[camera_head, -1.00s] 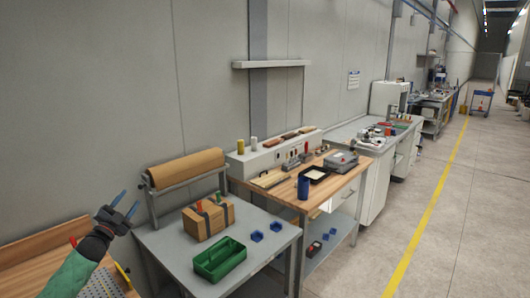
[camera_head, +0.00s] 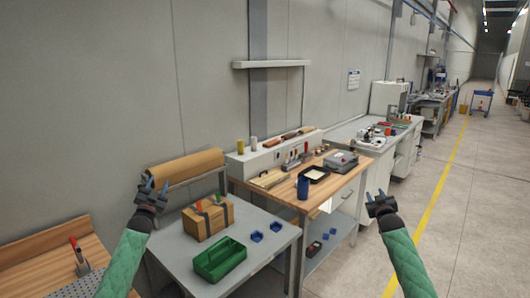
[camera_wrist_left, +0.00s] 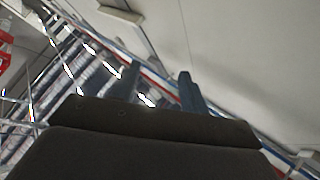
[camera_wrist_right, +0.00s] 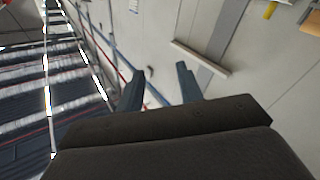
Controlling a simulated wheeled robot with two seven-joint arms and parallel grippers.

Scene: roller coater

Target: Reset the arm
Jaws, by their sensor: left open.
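My left gripper (camera_head: 154,184) is raised in front of the brown paper roll at the left of the head view. Its two blue fingers are apart with nothing between them, as the left wrist view (camera_wrist_left: 160,85) also shows. My right gripper (camera_head: 378,197) is raised over the floor to the right of the benches. Its fingers are apart and empty in the right wrist view (camera_wrist_right: 160,85). Both wrist views look up toward the wall and ceiling. Both green-sleeved arms come up from the bottom of the head view.
A grey table holds a green tray (camera_head: 219,260), a cardboard box (camera_head: 208,220) and blue parts (camera_head: 257,236). The paper roll (camera_head: 186,168) stands behind. A wooden bench (camera_head: 262,192) with tools follows, and another wooden bench (camera_head: 40,254) is at left. Open floor lies right.

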